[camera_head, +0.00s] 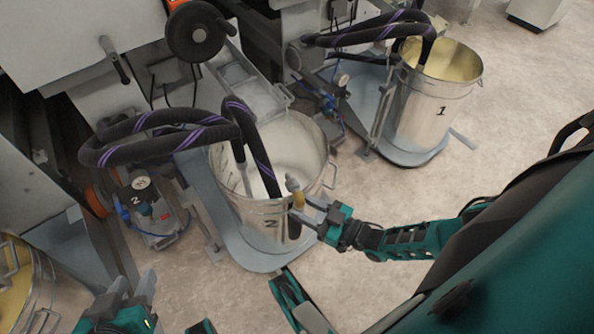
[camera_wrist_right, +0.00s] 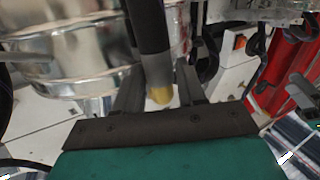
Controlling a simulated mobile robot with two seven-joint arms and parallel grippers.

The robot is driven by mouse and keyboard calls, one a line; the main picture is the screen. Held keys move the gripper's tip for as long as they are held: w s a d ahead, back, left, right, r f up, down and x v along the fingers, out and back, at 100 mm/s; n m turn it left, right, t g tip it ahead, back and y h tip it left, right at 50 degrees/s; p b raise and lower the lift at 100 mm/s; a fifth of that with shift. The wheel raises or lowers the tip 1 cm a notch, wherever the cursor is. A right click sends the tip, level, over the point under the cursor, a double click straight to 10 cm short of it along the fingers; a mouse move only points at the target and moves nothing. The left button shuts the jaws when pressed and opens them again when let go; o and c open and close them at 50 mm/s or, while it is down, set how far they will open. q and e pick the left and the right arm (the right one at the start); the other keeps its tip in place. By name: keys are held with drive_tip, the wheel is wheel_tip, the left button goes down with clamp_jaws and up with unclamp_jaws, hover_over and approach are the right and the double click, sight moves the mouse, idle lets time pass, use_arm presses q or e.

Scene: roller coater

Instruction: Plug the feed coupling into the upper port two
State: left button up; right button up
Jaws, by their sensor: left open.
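The feed coupling (camera_head: 298,199) has a yellow band and a grey tip pointing up, in front of the bucket marked 2. Its dark hose runs below it. My right gripper (camera_head: 307,210) has its fingers on both sides of the coupling and appears shut on it. In the right wrist view the dark hose and the yellow part (camera_wrist_right: 160,95) lie between the fingers (camera_wrist_right: 162,80). My left gripper (camera_head: 130,287) is open and empty at the bottom left. I cannot make out the upper port two; a unit marked 2 (camera_head: 138,200) stands left of the bucket.
Metal bucket 2 (camera_head: 225,190) stands on a grey platform (camera_head: 250,257), with purple-striped hoses (camera_head: 150,122) looping into it. Bucket 1 (camera_head: 432,115) stands behind at right. Another bucket (camera_head: 45,300) is at the lower left.

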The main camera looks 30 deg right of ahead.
clamp_jaws()
idle(0.3)
drive_tip(key=shift+r, duration=0.1)
